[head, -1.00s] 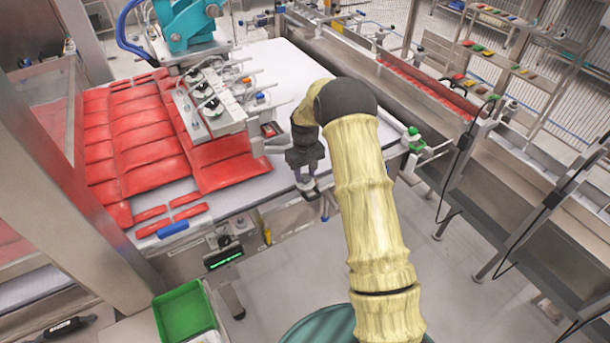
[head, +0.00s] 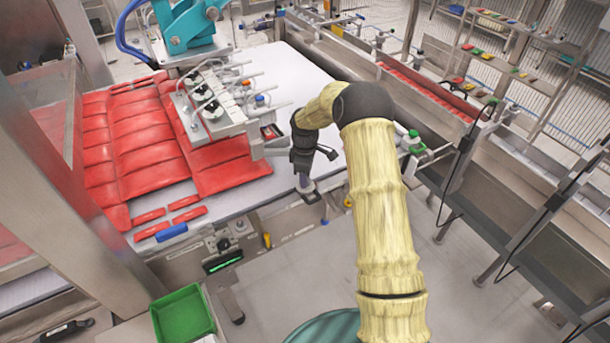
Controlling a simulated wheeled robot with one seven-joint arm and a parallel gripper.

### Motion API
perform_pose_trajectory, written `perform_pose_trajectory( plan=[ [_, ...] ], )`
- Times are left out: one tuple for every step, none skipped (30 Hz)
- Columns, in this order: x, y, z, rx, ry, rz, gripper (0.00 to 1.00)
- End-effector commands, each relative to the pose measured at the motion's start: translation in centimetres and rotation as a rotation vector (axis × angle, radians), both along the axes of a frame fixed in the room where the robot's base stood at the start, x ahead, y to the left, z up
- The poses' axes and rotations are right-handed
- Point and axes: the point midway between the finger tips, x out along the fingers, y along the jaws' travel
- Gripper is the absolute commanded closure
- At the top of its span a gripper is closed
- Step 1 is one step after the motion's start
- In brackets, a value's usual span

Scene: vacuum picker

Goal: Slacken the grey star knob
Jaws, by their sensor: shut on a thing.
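My gripper (head: 304,183) points down at the front edge of the white conveyor belt (head: 262,196), right of the red packs. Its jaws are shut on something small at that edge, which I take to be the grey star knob. The fingers and wrist hide the knob, so its star shape cannot be made out. A pale bracket (head: 309,196) shows just below the fingertips on the machine's front rail.
The picker head (head: 212,105) with its suction cups stands close left of my wrist. Red packs (head: 140,150) cover the belt's left side. A green crate (head: 182,318) is at the lower left. A guide rail with a green-topped part (head: 413,138) lies right of my arm.

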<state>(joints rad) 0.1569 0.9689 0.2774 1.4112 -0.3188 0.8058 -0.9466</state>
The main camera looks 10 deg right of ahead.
Motion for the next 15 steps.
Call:
perform_pose_trajectory(
  plan=[
    [0.05,-0.01,0.08,0.001,-0.002,0.025,0.89],
    [0.05,-0.02,0.08,0.001,-0.002,0.040,0.89],
    [0.05,-0.02,0.08,0.001,-0.002,0.058,0.89],
    [0.05,-0.02,0.08,0.001,-0.001,0.070,0.89],
    [0.05,-0.02,0.08,0.001,-0.001,0.082,0.89],
    [0.05,-0.01,0.08,0.000,-0.002,0.094,0.89],
    [0.05,0.00,0.08,0.000,-0.002,0.102,0.89],
    [0.04,0.00,0.07,0.000,-0.002,0.109,0.89],
    [0.05,0.01,0.07,0.000,-0.002,0.117,0.89],
    [0.05,0.02,0.07,0.000,-0.002,0.121,0.89],
    [0.06,0.03,0.07,0.000,-0.002,0.124,0.89],
    [0.06,0.03,0.07,0.000,-0.002,0.127,0.89],
    [0.06,0.03,0.07,0.000,-0.002,0.129,0.89],
    [0.06,0.03,0.07,0.000,-0.002,0.130,0.89],
    [0.05,0.04,0.07,0.000,-0.002,0.130,0.89]
  ],
)
